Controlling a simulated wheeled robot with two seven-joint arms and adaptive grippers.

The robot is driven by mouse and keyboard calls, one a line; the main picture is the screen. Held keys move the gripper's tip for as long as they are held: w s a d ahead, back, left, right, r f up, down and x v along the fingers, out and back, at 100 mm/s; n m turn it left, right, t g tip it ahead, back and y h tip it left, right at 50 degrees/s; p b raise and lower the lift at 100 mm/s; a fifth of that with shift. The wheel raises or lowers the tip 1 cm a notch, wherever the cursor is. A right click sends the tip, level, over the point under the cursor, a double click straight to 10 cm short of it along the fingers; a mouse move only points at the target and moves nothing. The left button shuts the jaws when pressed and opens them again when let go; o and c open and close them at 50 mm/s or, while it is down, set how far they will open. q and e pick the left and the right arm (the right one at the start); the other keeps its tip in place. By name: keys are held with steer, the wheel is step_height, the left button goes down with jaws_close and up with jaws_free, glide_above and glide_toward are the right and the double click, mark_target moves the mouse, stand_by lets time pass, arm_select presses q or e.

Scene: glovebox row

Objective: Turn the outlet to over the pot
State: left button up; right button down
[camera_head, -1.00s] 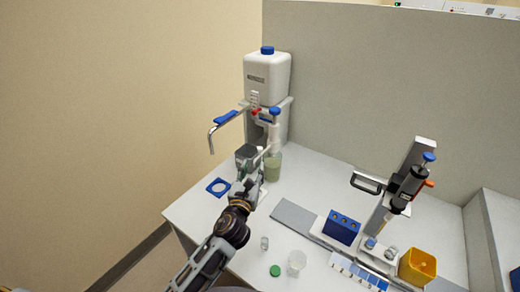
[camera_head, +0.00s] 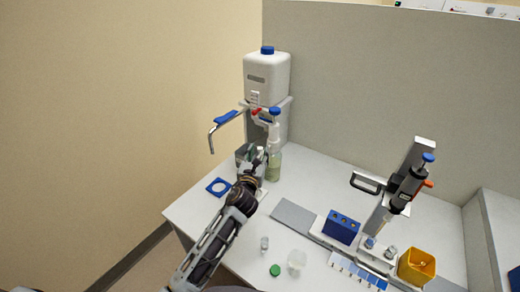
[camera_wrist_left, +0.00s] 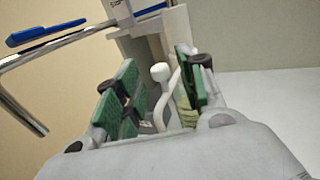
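A dispenser bottle (camera_head: 274,168) with pale green liquid stands below the large white canister, with a white pump head and blue cap (camera_head: 275,112) on top. Its thin white outlet tube (camera_wrist_left: 160,74), with a rounded knob, shows in the left wrist view between the green finger pads. My left gripper (camera_head: 250,155) is at the bottle's left side. Its fingers are apart on either side of the tube, and I see no clear grip. A clear pot (camera_head: 297,260) stands near the table's front; I cannot tell whether it is the task's pot. My right gripper is out of view.
A blue block (camera_head: 341,227), pipette stand and yellow bin (camera_head: 417,267) stand on the right.

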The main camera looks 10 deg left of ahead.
mark_target(260, 150)
arm_select(q)
steer(key=shift+w, duration=1.65)
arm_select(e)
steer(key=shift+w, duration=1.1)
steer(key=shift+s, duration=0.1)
arm_select(q)
jaws_close()
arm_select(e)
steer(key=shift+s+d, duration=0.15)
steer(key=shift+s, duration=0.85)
